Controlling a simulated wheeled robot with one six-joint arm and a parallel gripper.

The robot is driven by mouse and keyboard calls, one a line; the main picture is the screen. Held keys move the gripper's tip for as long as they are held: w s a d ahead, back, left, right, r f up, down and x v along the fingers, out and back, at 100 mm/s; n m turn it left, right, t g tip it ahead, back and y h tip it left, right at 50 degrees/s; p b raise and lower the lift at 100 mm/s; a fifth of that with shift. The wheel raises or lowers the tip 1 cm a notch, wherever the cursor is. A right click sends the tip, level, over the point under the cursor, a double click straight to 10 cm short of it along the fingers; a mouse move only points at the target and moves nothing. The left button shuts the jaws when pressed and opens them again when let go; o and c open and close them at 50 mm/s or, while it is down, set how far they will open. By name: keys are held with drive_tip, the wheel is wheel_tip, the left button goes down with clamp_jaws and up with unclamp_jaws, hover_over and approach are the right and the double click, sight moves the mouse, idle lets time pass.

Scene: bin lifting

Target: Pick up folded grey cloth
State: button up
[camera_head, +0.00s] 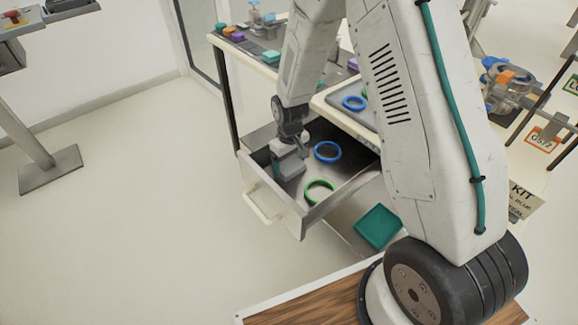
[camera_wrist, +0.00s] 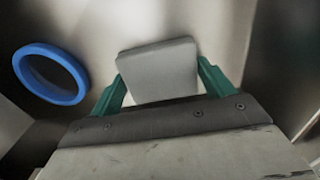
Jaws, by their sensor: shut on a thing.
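The folded grey cloth (camera_wrist: 158,72) shows in the wrist view as a light grey, flat, squarish piece between two green fingers. My gripper (camera_wrist: 160,85) is shut on it, with one finger at each side. In the head view my gripper (camera_head: 289,172) reaches down into an open drawer (camera_head: 318,207), at its left part. The cloth is mostly hidden by the gripper there. I cannot tell whether the cloth touches the drawer floor.
A blue ring (camera_head: 327,152) and a green ring (camera_head: 319,191) lie in the drawer, right of my gripper. Drawer walls stand close around it. A tray (camera_head: 372,118) is above at the right.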

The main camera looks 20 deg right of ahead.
sight(289, 164)
drive_tip(key=shift+r, duration=0.1)
wheel_tip(289, 164, up, 10)
idle(0.4)
drive_tip(key=shift+o, duration=0.4)
